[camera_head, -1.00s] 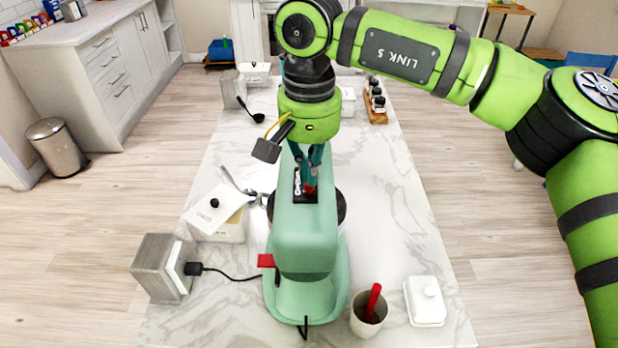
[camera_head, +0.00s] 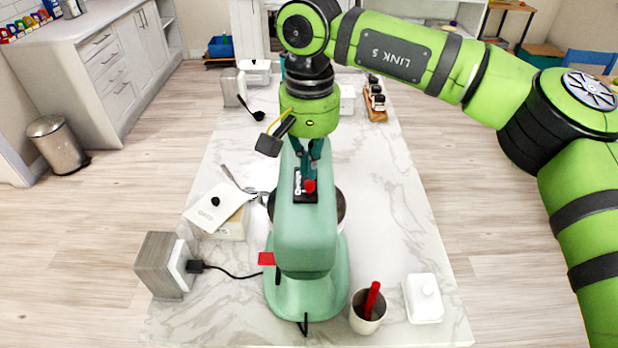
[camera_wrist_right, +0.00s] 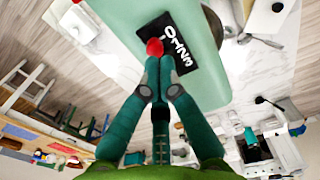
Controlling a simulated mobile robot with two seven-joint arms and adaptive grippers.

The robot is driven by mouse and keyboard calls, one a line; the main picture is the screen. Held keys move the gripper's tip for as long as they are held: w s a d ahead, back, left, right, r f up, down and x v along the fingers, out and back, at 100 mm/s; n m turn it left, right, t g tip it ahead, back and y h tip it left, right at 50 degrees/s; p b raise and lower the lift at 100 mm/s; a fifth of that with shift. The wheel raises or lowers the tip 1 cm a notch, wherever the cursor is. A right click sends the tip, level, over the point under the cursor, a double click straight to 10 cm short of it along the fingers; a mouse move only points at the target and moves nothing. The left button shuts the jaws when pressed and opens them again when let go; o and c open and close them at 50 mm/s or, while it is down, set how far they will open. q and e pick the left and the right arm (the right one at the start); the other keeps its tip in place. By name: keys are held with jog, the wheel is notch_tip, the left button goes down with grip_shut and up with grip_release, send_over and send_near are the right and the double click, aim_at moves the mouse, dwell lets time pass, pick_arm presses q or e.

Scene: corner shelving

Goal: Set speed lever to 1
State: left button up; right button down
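The teal stand mixer (camera_head: 306,235) stands on the marble-topped island. The black speed panel (camera_head: 298,187) with white digits is on top of its head; it also shows in the wrist view (camera_wrist_right: 182,55), where the digits run from 0 to 3. The red lever knob (camera_head: 309,186) sits at the panel's edge; it also shows in the wrist view (camera_wrist_right: 155,47). My right gripper (camera_head: 309,176) points down at the panel. In the wrist view its fingertips (camera_wrist_right: 158,66) are together right beside the knob; contact is unclear. The lever's exact setting is hard to read. My left gripper is out of view.
Around the mixer are a cup with a red-handled tool (camera_head: 367,312), a white lidded dish (camera_head: 423,299), a grey box with a cable (camera_head: 162,266) and a card-topped box (camera_head: 216,207). The marble to the mixer's right (camera_head: 390,220) is clear.

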jog(key=shift+w, duration=0.25)
jog(key=shift+s, duration=0.1)
dwell(0.6)
jog(key=shift+s, duration=0.3)
jog(key=shift+r+p, duration=1.9)
jog(key=shift+r, duration=0.65)
